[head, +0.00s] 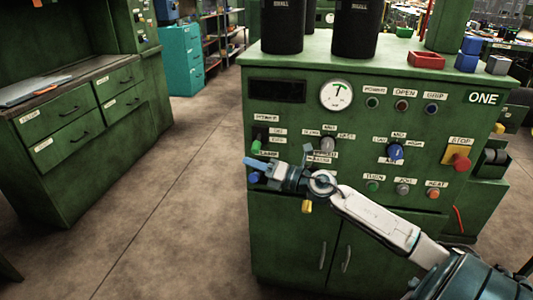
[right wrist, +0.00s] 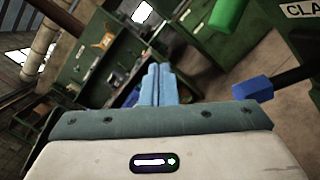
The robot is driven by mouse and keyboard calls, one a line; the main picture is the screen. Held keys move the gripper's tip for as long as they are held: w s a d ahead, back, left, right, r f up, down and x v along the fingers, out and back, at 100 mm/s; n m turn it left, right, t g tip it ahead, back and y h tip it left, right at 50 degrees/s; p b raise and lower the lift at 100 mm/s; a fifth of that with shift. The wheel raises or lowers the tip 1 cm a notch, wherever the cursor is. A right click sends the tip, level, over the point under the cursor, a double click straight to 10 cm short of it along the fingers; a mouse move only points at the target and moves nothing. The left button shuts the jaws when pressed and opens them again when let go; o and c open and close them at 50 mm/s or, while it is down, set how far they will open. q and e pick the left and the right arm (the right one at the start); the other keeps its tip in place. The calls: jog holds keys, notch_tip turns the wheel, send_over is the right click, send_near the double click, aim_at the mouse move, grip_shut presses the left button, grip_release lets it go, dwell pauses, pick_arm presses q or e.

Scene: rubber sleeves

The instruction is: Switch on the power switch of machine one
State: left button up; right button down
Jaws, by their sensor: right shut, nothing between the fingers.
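Machine one (head: 300,215) is a green cabinet marked ONE at its upper right. At the left of its panel is a switch lever with a green tip (head: 255,146), next to small labels that are hard to read. The tip appears a little below its dark base. In the right wrist view this green lever end (right wrist: 230,15) is at the top, right of centre. My right gripper (head: 248,163) has blue fingers that are shut and empty. They are just below the green tip, seemingly apart from it. My left gripper is not in view.
A blue-tipped lever (head: 254,177) is just below my right fingers and also shows in the right wrist view (right wrist: 270,88). Knobs, lamps and a red stop button (head: 460,161) fill the panel's right. Free floor (head: 150,210) lies left, before a drawer bench (head: 90,110).

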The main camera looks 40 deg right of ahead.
notch_tip(320, 180, up, 3)
jog(key=d+n+g, duration=0.2)
jog(key=n+g, duration=0.3)
jog(key=n, duration=0.4)
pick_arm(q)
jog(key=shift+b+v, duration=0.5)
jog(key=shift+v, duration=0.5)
pick_arm(e)
jog(key=n+g+h, duration=0.3)
jog(key=n+h, duration=0.1)
jog(key=h, duration=0.2)
send_near(258, 143)
jog(key=shift+s+d+f, duration=0.9)
jog(key=shift+d+f, duration=0.1)
jog(key=shift+d, duration=0.05)
pick_arm(q)
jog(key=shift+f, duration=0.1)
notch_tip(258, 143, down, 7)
jog(key=p, duration=0.2)
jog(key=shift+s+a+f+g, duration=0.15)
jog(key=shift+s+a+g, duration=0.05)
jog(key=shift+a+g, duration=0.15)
pick_arm(e)
jog(key=shift+x, duration=5.05)
pick_arm(q)
jog(key=shift+p, duration=0.3)
pick_arm(e)
jog(key=shift+s+a+r+y, duration=0.15)
jog(key=shift+a+y, duration=0.1)
jog(key=shift+y, duration=0.05)
